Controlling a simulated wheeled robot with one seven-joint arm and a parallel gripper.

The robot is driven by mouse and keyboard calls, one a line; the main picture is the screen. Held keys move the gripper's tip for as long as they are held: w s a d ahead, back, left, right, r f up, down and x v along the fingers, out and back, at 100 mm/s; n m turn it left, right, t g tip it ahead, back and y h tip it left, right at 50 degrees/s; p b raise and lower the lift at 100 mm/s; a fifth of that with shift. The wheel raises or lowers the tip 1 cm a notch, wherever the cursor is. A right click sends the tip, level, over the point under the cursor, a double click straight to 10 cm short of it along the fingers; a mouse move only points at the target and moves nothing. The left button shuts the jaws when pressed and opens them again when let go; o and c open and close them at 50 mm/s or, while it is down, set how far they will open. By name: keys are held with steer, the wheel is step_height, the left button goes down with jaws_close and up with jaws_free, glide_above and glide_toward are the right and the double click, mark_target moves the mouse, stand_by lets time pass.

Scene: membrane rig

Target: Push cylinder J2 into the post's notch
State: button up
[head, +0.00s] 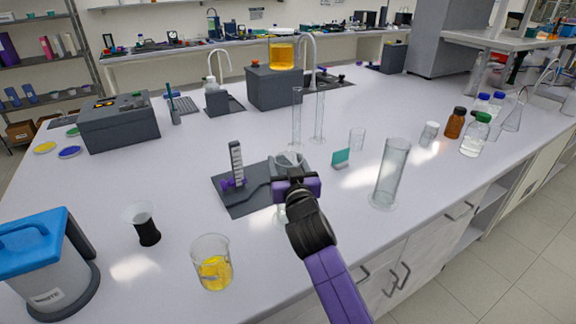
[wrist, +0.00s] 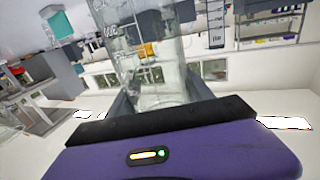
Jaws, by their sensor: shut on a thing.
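The post (head: 237,163), grey with a pale tick-marked strip and a purple clamp, stands on a dark base plate (head: 238,208) left of my gripper. The marked strip also shows in the wrist view (wrist: 215,24). My gripper (head: 291,172) is shut on a clear glass cylinder (wrist: 150,70), whose rim (head: 289,159) shows above the jaws in the head view; I take it for J2, though no such label is readable. Printed graduations show on its glass. The cylinder is right of the post, apart from its upright. My gripper hides much of the cylinder, and the notch is not clear.
A teal block (head: 340,158) and a large glass cylinder (head: 391,175) stand to the right. Two thin glass tubes (head: 297,118) stand behind. A beaker of yellow liquid (head: 212,263) and a black-based cup (head: 146,229) are in front. Bench space left of the base plate is clear.

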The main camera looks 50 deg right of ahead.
steer(key=shift+w+d+b, duration=0.25)
steer(key=shift+w+b, duration=0.15)
steer(key=shift+w, duration=0.45)
steer(key=shift+w+d+b, duration=0.2)
steer(key=shift+w+b, duration=0.2)
steer(key=shift+w, duration=0.4)
steer(key=shift+w+d+b, duration=0.25)
steer(key=shift+w+b, duration=0.15)
steer(key=shift+w, duration=0.55)
steer(key=shift+w+d+b, duration=0.3)
steer(key=shift+w+b, duration=0.3)
steer(key=shift+w, duration=0.35)
steer(key=shift+w+d+b, duration=0.25)
steer(key=shift+w+b, duration=0.35)
steer(key=shift+w, duration=0.3)
steer(key=shift+w+d+b, duration=0.3)
steer(key=shift+w+b, duration=0.3)
steer(key=shift+w, duration=0.35)
steer(key=shift+w+d+b, duration=0.15)
steer(key=shift+w+b, duration=0.3)
steer(key=shift+w, duration=0.1)
steer(key=o, duration=1.8)
